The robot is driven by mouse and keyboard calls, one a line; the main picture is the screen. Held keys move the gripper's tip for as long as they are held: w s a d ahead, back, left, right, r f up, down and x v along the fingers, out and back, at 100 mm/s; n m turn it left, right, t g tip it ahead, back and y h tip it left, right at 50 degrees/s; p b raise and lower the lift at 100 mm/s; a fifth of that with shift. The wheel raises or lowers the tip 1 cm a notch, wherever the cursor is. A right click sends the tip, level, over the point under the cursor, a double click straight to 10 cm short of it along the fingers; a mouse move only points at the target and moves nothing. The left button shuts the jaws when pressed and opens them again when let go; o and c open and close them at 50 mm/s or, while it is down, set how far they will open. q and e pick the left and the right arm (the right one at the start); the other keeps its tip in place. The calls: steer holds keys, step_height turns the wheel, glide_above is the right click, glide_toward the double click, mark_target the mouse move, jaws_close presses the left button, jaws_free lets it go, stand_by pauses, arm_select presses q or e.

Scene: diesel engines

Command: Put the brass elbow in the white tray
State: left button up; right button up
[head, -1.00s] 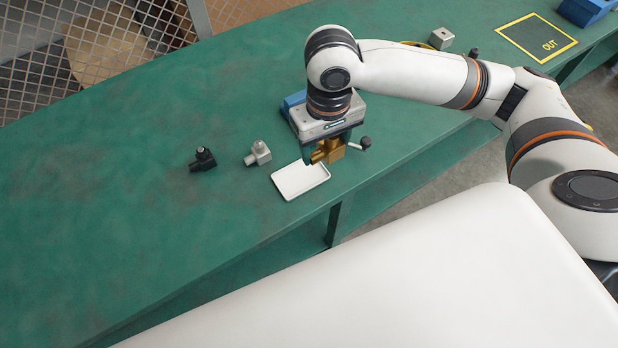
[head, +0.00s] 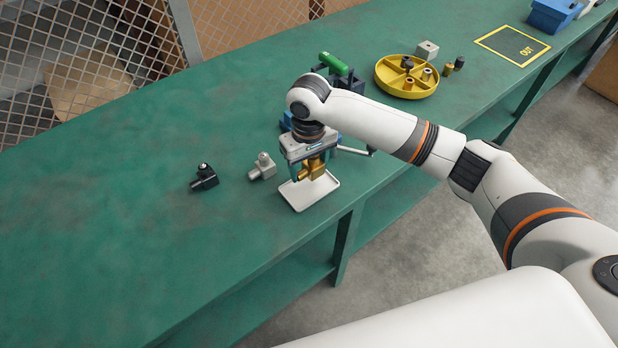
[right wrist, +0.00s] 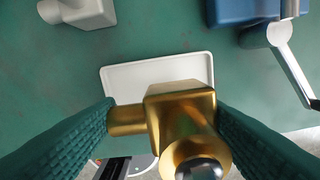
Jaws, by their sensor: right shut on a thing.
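The brass elbow (head: 312,169) is held in my right gripper (head: 308,172), over the white tray (head: 318,197). In the right wrist view the brass elbow (right wrist: 180,112) sits between the two green-padded fingers, which touch it on both sides. The tray (right wrist: 150,75) shows behind it, and its bare floor is visible. I cannot tell how far the elbow is above the tray. The tray lies flat on the green bench near its front edge. My left gripper is not in view.
A black elbow (head: 204,178) and a grey elbow (head: 263,167) stand left of the tray. A blue vise-like thing with a long handle is right behind my gripper. A yellow divided dish (head: 407,88) with small parts and a green cylinder (head: 334,63) are farther back.

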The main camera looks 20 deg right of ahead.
mark_target(309, 178)
steer(key=shift+f, duration=2.2)
steer(key=shift+f, duration=0.1)
steer(key=o, duration=1.2)
step_height(309, 178, up, 12)
steer(key=shift+r+p, duration=0.15)
steer(key=shift+p, duration=0.15)
